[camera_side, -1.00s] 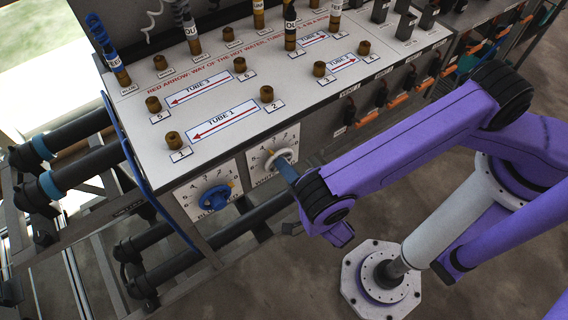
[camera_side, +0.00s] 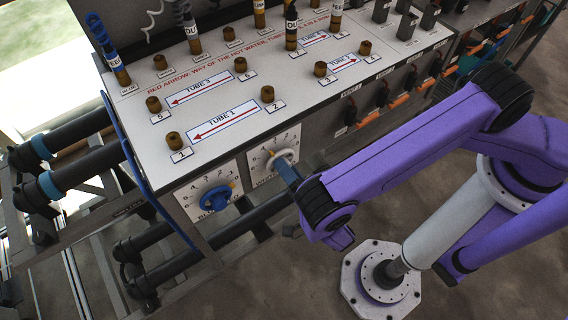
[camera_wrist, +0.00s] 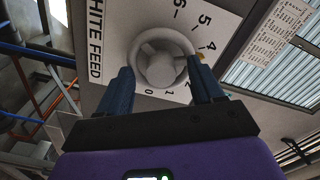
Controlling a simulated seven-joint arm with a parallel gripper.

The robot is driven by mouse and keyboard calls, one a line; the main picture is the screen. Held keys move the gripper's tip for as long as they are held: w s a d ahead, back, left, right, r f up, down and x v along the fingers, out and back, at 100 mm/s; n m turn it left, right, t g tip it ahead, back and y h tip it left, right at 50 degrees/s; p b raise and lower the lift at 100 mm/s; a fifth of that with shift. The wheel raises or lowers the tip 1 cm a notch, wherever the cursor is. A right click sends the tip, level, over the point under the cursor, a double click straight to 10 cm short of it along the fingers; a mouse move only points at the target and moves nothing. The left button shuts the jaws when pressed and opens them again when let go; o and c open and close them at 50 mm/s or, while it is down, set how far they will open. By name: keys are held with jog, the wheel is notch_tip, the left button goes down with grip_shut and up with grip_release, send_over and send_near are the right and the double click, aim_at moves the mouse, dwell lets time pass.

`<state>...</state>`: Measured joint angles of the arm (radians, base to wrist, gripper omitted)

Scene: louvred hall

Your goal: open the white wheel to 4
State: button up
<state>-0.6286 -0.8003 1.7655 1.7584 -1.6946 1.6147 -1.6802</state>
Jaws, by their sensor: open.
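The white wheel (camera_wrist: 160,58) sits on a white plate marked WHITE FEED, with numbers around it. My gripper (camera_wrist: 163,78) is open, with one blue finger on each side of the wheel's lower part. I cannot tell whether the fingers touch the rim. A small yellow mark shows at the wheel's right edge, close to the 4; the right finger hides the number below it. In the side view the white wheel (camera_side: 287,156) is on the bench's front face, partly hidden by my gripper (camera_side: 284,166).
A blue wheel (camera_side: 215,198) on its own dial plate is just left of the white one. Dark pipes (camera_side: 75,170) run at the left. The bench top (camera_side: 225,135) carries brass fittings and tube labels. Black valves with orange parts (camera_side: 383,92) line the front to the right.

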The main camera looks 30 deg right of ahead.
jog(key=shift+s, duration=2.55)
jog(key=s, duration=0.7)
jog(key=shift+s, duration=0.3)
